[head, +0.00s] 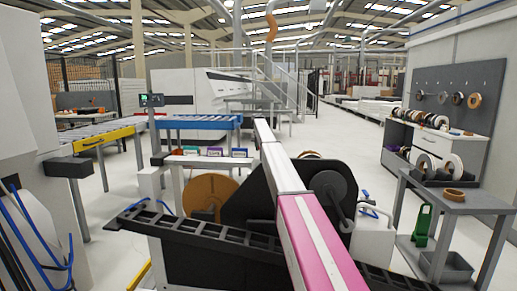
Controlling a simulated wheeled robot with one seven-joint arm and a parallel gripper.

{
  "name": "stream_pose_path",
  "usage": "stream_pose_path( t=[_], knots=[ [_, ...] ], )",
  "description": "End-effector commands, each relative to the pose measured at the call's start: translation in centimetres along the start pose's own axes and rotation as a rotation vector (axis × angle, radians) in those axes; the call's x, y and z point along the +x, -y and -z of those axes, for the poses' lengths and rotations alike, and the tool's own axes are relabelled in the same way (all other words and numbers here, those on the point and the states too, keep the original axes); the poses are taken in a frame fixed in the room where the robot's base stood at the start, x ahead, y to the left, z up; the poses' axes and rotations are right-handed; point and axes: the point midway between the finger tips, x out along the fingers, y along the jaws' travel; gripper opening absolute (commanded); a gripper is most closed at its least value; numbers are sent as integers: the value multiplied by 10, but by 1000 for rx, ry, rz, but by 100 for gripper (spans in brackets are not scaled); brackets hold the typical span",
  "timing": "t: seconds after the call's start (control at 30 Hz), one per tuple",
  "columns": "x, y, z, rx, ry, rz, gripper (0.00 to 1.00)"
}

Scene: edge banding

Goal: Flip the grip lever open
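I cannot make out the grip lever in the head view; it is hidden or too small to tell. A brown coil of edge band (208,194) stands upright at the left of a black machine plate (248,200). A dark round reel or disc (331,188) is at the right of that plate. A long beam, pale at the far end and magenta at the near end (318,245), runs over the middle and covers part of this area. My gripper is not in view.
A black slatted track (215,232) crosses in front. A white canister (372,238) stands to the right. A grey cart (455,202) with a tape roll and green jug (422,226) stands further right. Blue (200,121) and yellow (103,134) roller conveyors lie behind. Open floor lies beyond.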

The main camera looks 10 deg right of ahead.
Motion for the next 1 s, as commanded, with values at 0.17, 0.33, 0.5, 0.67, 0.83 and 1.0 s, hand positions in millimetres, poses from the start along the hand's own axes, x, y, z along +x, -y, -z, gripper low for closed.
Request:
stream_pose_path(
  t=[0.17, 0.33, 0.5, 0.67, 0.83, 1.0],
  knots=[
    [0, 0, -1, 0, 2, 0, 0],
    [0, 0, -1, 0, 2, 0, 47],
    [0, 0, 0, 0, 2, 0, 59],
    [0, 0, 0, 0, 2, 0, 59],
    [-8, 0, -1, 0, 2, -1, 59],
    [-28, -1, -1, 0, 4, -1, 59]
  ],
)
